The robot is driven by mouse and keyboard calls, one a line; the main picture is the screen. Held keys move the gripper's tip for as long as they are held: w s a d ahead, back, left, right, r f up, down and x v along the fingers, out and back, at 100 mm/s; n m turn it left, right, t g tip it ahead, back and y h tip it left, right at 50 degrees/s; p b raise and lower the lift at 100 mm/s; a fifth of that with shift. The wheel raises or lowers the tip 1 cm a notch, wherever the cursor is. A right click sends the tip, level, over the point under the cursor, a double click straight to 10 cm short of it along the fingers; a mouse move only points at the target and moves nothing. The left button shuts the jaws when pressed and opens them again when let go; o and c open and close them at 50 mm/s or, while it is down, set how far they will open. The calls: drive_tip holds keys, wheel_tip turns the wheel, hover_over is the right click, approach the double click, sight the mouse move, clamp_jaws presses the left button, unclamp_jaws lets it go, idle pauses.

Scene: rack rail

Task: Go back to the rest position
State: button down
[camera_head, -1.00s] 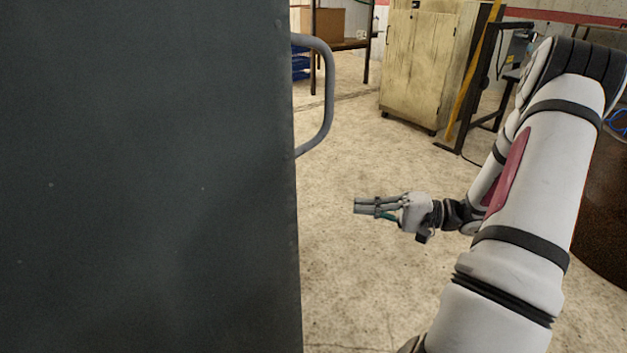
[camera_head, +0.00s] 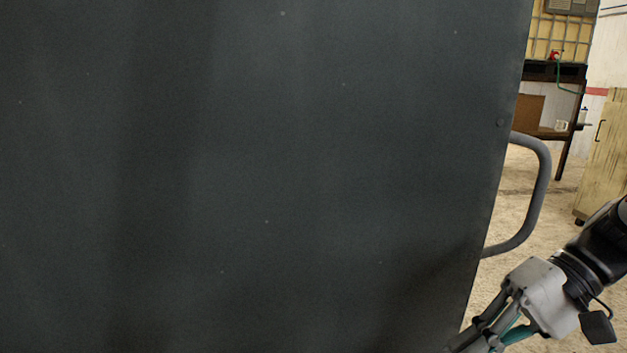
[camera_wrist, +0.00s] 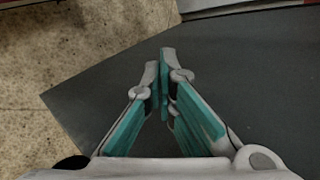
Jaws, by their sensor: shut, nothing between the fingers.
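My gripper (camera_head: 470,347) is at the lower right of the head view, in front of the lower right edge of a large dark grey panel (camera_head: 260,170). Its fingertips run to the bottom of the picture there. In the wrist view my gripper (camera_wrist: 165,75) is shut, with its teal-padded fingers meeting at the tips and nothing between them. The dark panel (camera_wrist: 250,80) lies behind the fingers in that view. I cannot tell how far the fingertips are from it.
A grey bar handle (camera_head: 543,190) sticks out from the panel's right edge. A work table with a box (camera_head: 528,112) and a pale cabinet (camera_head: 608,150) stand at the back right. Speckled floor (camera_wrist: 60,50) shows left of the panel in the wrist view.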

drive_tip(key=s+a+r+n+t+h, duration=0.2)
drive_tip(key=s+h, duration=0.8)
drive_tip(key=s, duration=0.6)
wheel_tip(320, 180, up, 28)
drive_tip(key=t+p, duration=0.3)
drive_tip(key=p, duration=2.3)
drive_tip(key=shift+d+r, duration=0.15)
drive_tip(key=shift+d, duration=0.25)
